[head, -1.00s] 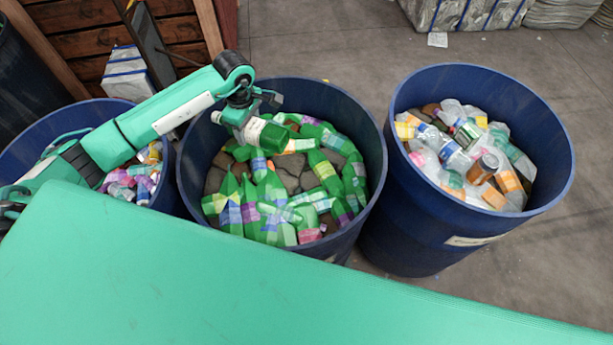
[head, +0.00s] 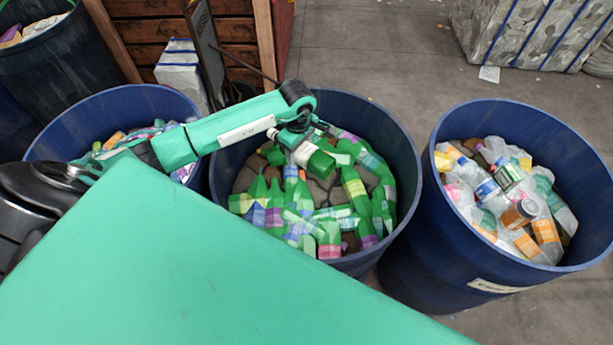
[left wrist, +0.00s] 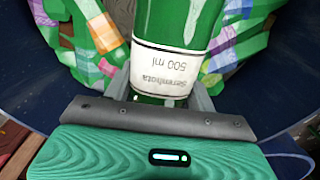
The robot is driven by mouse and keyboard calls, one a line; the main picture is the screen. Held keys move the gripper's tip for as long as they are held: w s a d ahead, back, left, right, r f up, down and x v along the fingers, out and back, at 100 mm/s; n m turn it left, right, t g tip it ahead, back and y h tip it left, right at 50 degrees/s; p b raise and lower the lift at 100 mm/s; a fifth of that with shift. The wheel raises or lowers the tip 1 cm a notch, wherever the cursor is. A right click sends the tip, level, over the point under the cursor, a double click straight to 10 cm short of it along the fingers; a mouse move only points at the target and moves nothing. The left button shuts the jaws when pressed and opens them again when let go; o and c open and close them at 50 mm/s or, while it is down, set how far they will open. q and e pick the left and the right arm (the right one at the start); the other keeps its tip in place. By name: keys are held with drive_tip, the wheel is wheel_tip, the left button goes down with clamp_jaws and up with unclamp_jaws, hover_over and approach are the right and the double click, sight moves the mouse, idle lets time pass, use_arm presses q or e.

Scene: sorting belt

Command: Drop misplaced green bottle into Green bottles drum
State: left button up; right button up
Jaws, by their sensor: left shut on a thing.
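A green bottle with a white label (head: 314,158) is held in my left gripper (head: 295,140), over the middle blue drum. The bottle lies tilted, its green end pointing right and toward me. In the left wrist view the bottle (left wrist: 178,50) sits between the two grey fingers (left wrist: 160,95), its label reading "500 ml" upside down. The middle drum (head: 408,190) holds many green bottles with coloured labels; its own label is hidden. My left gripper is at the drum's far side, inside its rim outline. My right gripper is not in view.
A blue drum of clear bottles (head: 440,235) stands at right, another of mixed coloured items (head: 50,140) at left. A dark bin (head: 60,70) is behind left. A green surface (head: 180,280) fills the front. Bales (head: 530,30) and wooden boards (head: 140,45) are behind.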

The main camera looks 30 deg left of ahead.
use_arm(q)
drive_tip(key=o, duration=1)
drive_tip(key=shift+o, duration=0.2)
drive_tip(key=shift+r, duration=0.1)
wheel_tip(320, 180, up, 12)
drive_tip(key=b, duration=0.4)
drive_tip(key=shift+r, duration=0.85)
